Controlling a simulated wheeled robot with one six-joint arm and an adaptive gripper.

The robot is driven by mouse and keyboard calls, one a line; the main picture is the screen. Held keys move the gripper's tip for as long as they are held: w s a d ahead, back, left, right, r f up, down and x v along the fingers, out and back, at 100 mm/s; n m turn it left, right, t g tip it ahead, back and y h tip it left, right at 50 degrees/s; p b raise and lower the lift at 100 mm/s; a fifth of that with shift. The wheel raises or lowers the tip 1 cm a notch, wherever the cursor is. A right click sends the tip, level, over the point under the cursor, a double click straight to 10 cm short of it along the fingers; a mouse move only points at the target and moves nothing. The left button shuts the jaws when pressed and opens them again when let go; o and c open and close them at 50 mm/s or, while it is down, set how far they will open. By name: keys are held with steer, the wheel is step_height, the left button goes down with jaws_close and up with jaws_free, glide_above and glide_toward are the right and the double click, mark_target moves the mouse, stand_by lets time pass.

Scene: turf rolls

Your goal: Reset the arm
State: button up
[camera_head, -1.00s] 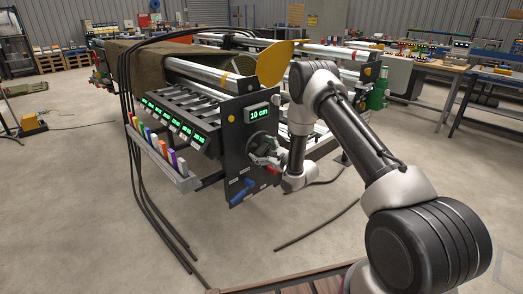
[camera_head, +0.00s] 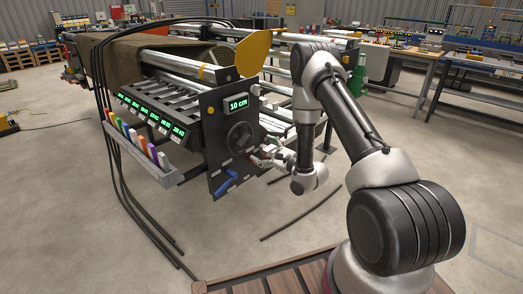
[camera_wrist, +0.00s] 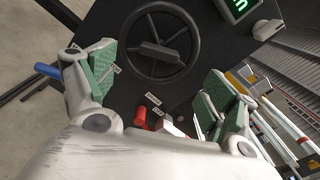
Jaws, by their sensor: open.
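My gripper (camera_head: 268,156) is at the end of my arm, in front of the machine's dark end panel (camera_head: 212,152). In the wrist view my gripper (camera_wrist: 160,85) is open, with its two green-padded fingers wide apart and nothing between them. A round black handwheel (camera_wrist: 160,45) is on the panel beyond the fingers and shows in the head view (camera_head: 239,137). A blue lever (camera_head: 226,183) is lower on the panel, and a red handle (camera_wrist: 140,116) shows below the wheel. Whether the fingers touch the panel is hard to tell.
The machine carries a green turf roll (camera_head: 120,62), a yellow plate (camera_head: 254,52) and a green "10 cm" display (camera_head: 238,103). A tray of coloured markers (camera_head: 140,142) juts out at its left. Black cables (camera_head: 150,225) hang to the floor. Open floor (camera_head: 60,210) lies left.

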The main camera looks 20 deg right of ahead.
steer(key=s+d+f+n+g+h, duration=0.1)
steer(key=s+f+n+g+h, duration=0.2)
steer(key=f, duration=0.4)
steer(key=s+d+f+n+g+h, duration=0.1)
steer(key=s+d+f+n+g, duration=0.15)
steer(key=f+n, duration=0.3)
steer(key=s+d+f+n+g+h, duration=0.1)
steer(key=s+d+n+g+h, duration=0.2)
steer(key=s+d+n+g, duration=0.15)
steer(key=s+d+r+n+g+h, duration=0.2)
steer(key=s+d+r+n+g, duration=0.3)
steer(key=s+r, duration=0.6)
steer(key=s+a+r+n+t, duration=0.1)
steer(key=s+r+n, duration=0.1)
steer(key=s+r, duration=0.4)
steer(key=s+a+r+n+t, duration=0.1)
steer(key=s+r, duration=0.6)
steer(key=r, duration=0.9)
steer(key=s+a+r+n+t, duration=0.1)
steer(key=s+a+r+n, duration=0.1)
steer(key=s+r, duration=0.5)
step_height(320, 180, up, 5)
steer(key=shift+s+a+f+n+t, duration=0.15)
steer(key=shift+s+a+n+t, duration=0.1)
steer(key=shift+n+t, duration=0.25)
